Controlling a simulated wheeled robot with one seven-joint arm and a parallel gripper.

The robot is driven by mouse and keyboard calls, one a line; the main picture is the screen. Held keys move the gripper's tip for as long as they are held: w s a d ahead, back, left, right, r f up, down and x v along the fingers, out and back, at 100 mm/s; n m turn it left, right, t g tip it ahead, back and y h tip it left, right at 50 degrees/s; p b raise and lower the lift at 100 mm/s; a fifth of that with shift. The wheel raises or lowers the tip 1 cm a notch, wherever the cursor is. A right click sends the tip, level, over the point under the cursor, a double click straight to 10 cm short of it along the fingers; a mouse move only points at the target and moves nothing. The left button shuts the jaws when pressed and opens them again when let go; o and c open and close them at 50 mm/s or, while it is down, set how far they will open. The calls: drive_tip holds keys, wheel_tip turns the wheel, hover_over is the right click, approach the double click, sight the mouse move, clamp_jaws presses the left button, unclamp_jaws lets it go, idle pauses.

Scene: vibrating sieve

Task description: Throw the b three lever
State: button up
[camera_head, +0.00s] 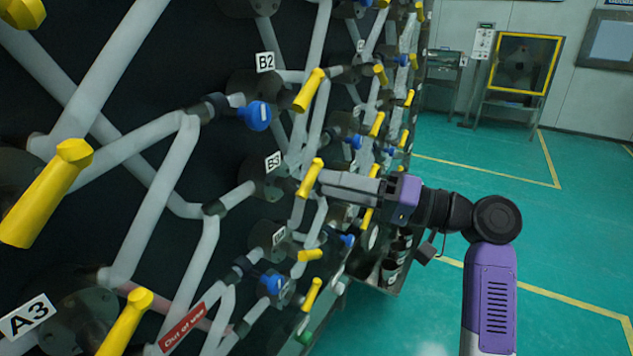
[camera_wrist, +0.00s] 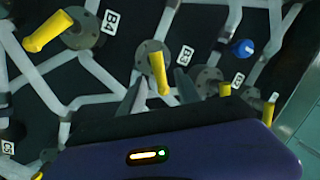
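The B3 lever is a yellow handle (camera_head: 310,178) beside the B3 label (camera_head: 273,162) on the dark panel. In the wrist view the same B3 handle (camera_wrist: 158,74) sticks out from a grey round flange, pointing down in the picture, left of the B3 label (camera_wrist: 186,56). My gripper (camera_head: 324,182) reaches in from the right, close to the handle. In the wrist view my gripper (camera_wrist: 160,86) is open, with one grey finger on each side of the handle and gaps visible. Whether a finger touches the handle cannot be told.
Grey pipes and several other yellow levers crowd the panel, including one near B2 (camera_head: 309,90) and one near B4 (camera_wrist: 48,30). Blue knobs (camera_head: 255,115) sit between them. A red "Out of use" tag (camera_head: 184,327) is at lower left. Green floor (camera_head: 570,220) is clear at right.

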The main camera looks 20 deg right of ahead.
drive_tip(key=v, duration=0.3)
drive_tip(key=shift+r, duration=0.1)
idle(0.4)
